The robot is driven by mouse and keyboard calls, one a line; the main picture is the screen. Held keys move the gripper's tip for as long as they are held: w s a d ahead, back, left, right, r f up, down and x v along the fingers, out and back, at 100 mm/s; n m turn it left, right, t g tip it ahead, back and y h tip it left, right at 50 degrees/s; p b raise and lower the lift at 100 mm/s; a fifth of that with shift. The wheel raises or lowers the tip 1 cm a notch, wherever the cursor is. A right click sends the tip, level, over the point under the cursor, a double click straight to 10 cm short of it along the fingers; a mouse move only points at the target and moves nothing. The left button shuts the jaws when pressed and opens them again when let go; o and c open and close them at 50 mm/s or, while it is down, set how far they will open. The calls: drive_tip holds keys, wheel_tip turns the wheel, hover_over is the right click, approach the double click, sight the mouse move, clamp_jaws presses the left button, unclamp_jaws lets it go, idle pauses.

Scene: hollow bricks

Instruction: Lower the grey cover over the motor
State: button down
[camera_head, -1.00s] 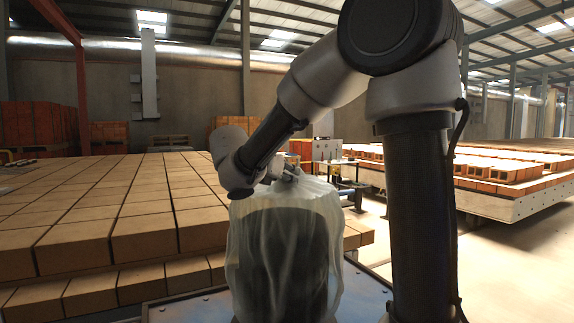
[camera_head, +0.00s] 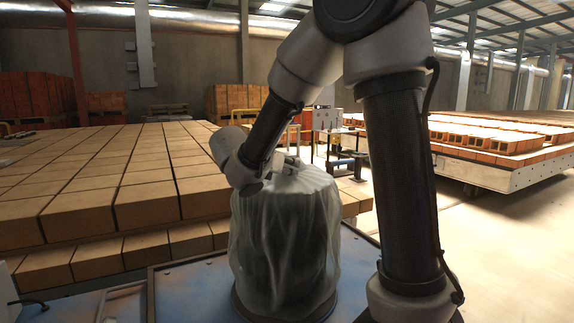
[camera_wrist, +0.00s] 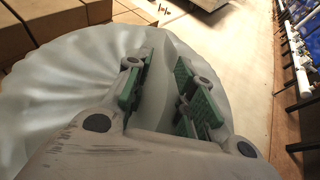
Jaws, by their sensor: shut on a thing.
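The grey cover (camera_head: 285,235) is a thin, translucent, pleated sheet in the head view. It hangs around the dark motor (camera_head: 285,265), which shows dimly through it. The motor stands upright on a blue platform; a dark rim shows at its foot, near the cover's lower edge. My gripper (camera_head: 288,165) is at the top of the cover. In the wrist view my gripper (camera_wrist: 160,95) has its green-padded fingers on a pinched fold of the pale cover (camera_wrist: 70,90). The pleats spread out from there. Folds hide most of the motor's surface.
The blue platform (camera_head: 185,290) has free room left of the motor. A large stack of tan bricks (camera_head: 100,190) stands close behind and left. A cart of orange bricks (camera_head: 490,160) is at the right, with open floor before it.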

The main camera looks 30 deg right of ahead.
drive_tip(key=c, duration=1.1)
unclamp_jaws()
drive_tip(key=v, duration=1.2)
